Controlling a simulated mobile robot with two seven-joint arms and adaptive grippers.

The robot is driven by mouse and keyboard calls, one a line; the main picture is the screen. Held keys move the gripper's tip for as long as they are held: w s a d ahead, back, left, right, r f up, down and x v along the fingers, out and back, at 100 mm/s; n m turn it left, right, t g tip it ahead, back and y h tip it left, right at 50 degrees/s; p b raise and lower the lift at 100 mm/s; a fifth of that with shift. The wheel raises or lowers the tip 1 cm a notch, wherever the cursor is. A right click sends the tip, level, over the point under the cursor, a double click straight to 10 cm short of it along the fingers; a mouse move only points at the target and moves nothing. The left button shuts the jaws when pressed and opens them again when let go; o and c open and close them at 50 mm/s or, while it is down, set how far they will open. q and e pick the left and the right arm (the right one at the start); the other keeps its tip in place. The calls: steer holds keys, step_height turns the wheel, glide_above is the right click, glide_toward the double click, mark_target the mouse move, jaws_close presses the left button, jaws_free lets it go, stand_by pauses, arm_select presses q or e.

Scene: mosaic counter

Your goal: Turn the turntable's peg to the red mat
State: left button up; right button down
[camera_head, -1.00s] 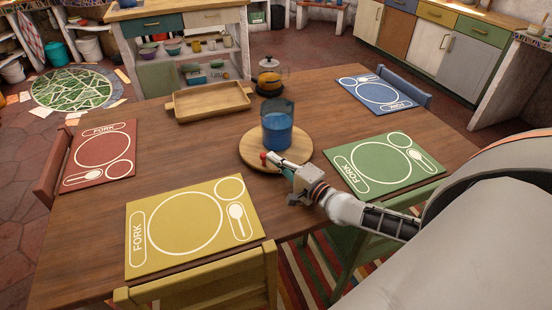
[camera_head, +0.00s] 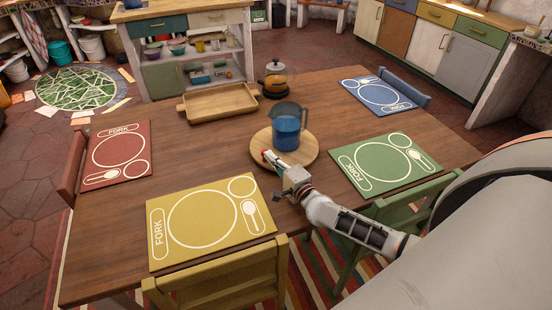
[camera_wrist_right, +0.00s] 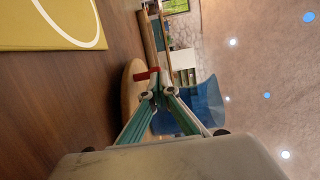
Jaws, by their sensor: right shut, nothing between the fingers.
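The turntable (camera_head: 308,158) is a round wooden disc near the middle of the table, with a blue jug (camera_head: 287,132) standing on it. Its small red peg (camera_head: 264,154) is at the near left rim; it also shows in the right wrist view (camera_wrist_right: 147,75). My right gripper (camera_head: 270,158) is shut and empty, with its fingertips close beside the peg; contact is hard to tell. In the right wrist view the fingertips (camera_wrist_right: 156,93) meet just below the peg. The red mat (camera_head: 118,153) lies at the table's left end. My left gripper is out of view.
A yellow mat (camera_head: 205,218) lies at the near side, a green mat (camera_head: 385,162) at the right and a blue mat (camera_head: 380,97) at the far right. Bare table separates the red mat and turntable.

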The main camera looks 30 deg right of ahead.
mark_target(259, 161)
steer(key=shift+w+a, duration=0.5)
steer(key=shift+w, duration=0.2)
steer(key=shift+w+a, duration=0.25)
steer(key=shift+w, duration=0.45)
steer(key=shift+w+a, duration=0.25)
steer(key=shift+w, duration=0.45)
steer(key=shift+w+a, duration=0.1)
steer(key=shift+w, duration=0.25)
